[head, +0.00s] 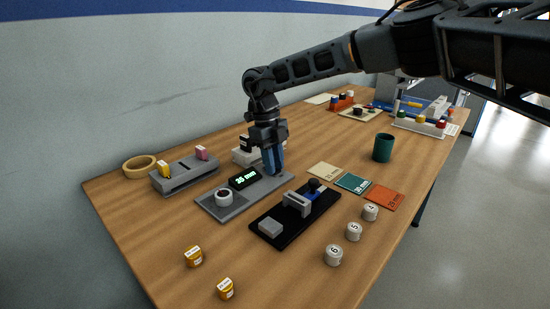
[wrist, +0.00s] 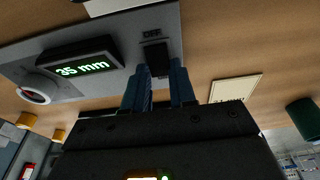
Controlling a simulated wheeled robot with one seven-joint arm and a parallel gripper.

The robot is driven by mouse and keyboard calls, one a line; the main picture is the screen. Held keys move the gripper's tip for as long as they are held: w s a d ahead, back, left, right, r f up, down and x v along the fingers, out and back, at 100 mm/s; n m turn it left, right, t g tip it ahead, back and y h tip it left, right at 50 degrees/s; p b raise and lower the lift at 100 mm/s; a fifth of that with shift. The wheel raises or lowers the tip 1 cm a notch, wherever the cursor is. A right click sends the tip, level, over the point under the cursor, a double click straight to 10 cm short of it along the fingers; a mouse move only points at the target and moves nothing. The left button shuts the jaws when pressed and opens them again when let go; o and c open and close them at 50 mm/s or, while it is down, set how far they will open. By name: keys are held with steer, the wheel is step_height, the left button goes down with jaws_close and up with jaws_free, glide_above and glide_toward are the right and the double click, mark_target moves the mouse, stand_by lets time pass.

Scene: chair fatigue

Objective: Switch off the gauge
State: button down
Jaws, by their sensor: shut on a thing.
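The gauge is a grey plate (head: 212,209) with a white round dial (head: 223,197) and a black display (head: 244,178). The display is lit and reads 35 mm in green in the wrist view (wrist: 82,66). A small black switch (wrist: 157,57) sits on the plate beside the word OFF (wrist: 152,34). My gripper (head: 273,170) points down at the plate's far right end. In the wrist view its blue fingers (wrist: 158,78) stand on both sides of the switch and are shut on it. The fingers hide the switch in the head view.
A black fixture (head: 270,228) lies just in front of the gauge. A grey holder (head: 180,177) with yellow and pink pieces stands left, a tape roll (head: 139,167) behind it. Coloured cards (head: 352,183), a green cup (head: 383,147) and numbered white pieces (head: 353,232) are right.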

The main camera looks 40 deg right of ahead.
steer(key=shift+w+g, duration=0.1)
steer(key=shift+g, duration=0.2)
steer(key=c, duration=0.9)
jaws_free()
steer(key=v, duration=0.8)
